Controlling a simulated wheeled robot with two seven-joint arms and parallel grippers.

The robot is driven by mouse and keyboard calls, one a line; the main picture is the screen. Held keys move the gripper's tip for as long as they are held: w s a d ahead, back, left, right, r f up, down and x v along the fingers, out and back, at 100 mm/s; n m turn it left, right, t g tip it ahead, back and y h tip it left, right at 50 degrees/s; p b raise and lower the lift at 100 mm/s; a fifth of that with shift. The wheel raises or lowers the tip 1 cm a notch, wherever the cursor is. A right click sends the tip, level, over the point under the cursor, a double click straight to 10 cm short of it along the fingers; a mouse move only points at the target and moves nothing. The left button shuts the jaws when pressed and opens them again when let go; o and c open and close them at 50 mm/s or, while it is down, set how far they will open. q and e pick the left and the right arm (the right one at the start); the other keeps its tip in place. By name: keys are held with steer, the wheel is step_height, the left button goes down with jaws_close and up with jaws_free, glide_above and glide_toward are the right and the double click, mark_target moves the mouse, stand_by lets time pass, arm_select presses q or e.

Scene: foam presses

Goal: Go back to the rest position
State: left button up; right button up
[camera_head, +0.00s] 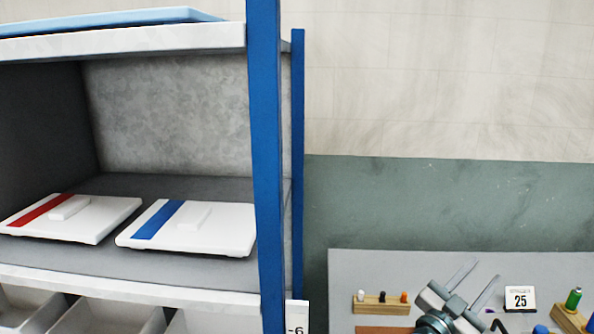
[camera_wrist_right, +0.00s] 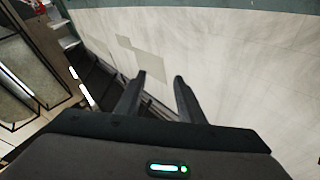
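My right gripper (camera_head: 486,270) is raised in the lower right of the head view, in front of a grey board. Its two fingers point up and to the right and stand apart with nothing between them. The right wrist view shows the same open, empty fingers (camera_wrist_right: 160,80) against a pale, wall-like surface, touching nothing. My left gripper is in neither view.
A shelf with blue posts (camera_head: 266,170) stands at left. It holds a red-striped white lid (camera_head: 100,217) and a blue-striped white lid (camera_head: 225,225), above grey bins (camera_head: 105,316). A wooden block with pegs (camera_head: 381,306), a calendar (camera_head: 520,298) and a green bottle (camera_head: 573,298) are near my right gripper in the picture.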

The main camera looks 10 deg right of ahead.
steer(key=a+r+n+t+y, duration=0.3)
steer(key=a+n+t+y, duration=1.1)
steer(key=a, duration=0.3)
steer(key=s+a+f+n+g+y, duration=0.2)
steer(key=a+f+n+g+y, duration=0.15)
steer(key=a+f+y, duration=0.35)
steer(key=s+a+f+n+g+y, duration=0.3)
steer(key=a+f+n+y, duration=0.15)
steer(key=a+f, duration=0.35)
steer(key=s+d+f+g+h, duration=0.1)
steer(key=s+f+g+h, duration=0.2)
steer(key=s+f+g, duration=0.8)
steer(key=s+d+f+m+g+h, duration=0.1)
steer(key=s+d+f+m+h, duration=0.15)
steer(key=s+f, duration=0.45)
steer(key=s+d+f+m+g+h, duration=0.1)
steer(key=s+d+f, duration=0.3)
steer(key=s, duration=0.4)
step_height(320, 180, down, 34)
steer(key=s+g+b, duration=0.2)
steer(key=b, duration=0.2)
steer(key=s+d+f+b, duration=0.2)
steer(key=s+f+b, duration=0.2)
steer(key=s+f, duration=1.3)
step_height(320, 180, down, 4)
steer(key=shift+s+d+r+g, duration=0.2)
steer(key=shift+d+r+g, duration=0.05)
steer(key=shift+d+g, duration=0.1)
